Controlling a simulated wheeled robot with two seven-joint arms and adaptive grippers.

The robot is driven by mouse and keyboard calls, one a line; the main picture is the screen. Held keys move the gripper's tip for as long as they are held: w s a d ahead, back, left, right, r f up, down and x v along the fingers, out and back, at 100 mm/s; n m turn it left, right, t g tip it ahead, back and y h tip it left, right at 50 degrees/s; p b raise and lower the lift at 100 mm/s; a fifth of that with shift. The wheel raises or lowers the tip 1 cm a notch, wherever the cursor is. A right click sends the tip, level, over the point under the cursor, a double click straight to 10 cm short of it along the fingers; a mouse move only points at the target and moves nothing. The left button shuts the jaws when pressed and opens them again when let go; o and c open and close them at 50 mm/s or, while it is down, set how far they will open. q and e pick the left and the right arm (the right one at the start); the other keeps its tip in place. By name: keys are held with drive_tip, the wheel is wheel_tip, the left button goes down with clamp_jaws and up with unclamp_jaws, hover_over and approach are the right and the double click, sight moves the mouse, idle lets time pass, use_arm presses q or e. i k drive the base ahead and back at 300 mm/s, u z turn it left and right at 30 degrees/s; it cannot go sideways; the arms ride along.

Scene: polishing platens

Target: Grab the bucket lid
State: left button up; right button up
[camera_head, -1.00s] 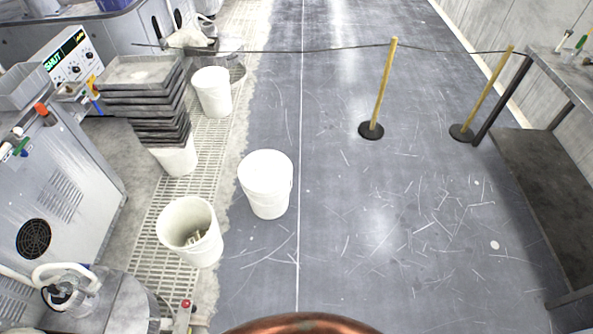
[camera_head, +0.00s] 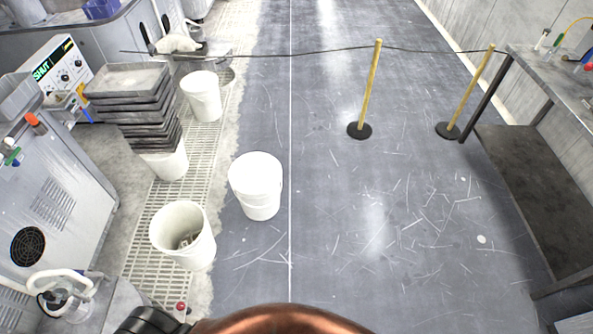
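A white bucket (camera_head: 258,203) stands upright on the dark floor just left of the white line. Its white lid (camera_head: 255,169) appears to cover the top. An open white bucket (camera_head: 183,247) stands nearer and to its left, with some pale items inside. Neither of my grippers shows. A copper-coloured rounded part of mine and a dark ribbed part fill the bottom edge, well short of the lidded bucket.
Stacked grey trays (camera_head: 131,95) rest on another white bucket (camera_head: 167,163) at left, with a further white bucket (camera_head: 203,97) behind. A machine stands left. Yellow posts (camera_head: 370,85) carry a rope across the back. A table (camera_head: 560,90) stands right.

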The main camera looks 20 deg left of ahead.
sight(253, 173)
drive_tip(key=z, duration=0.1)
drive_tip(key=i, duration=2.65)
drive_tip(key=u, duration=3.25)
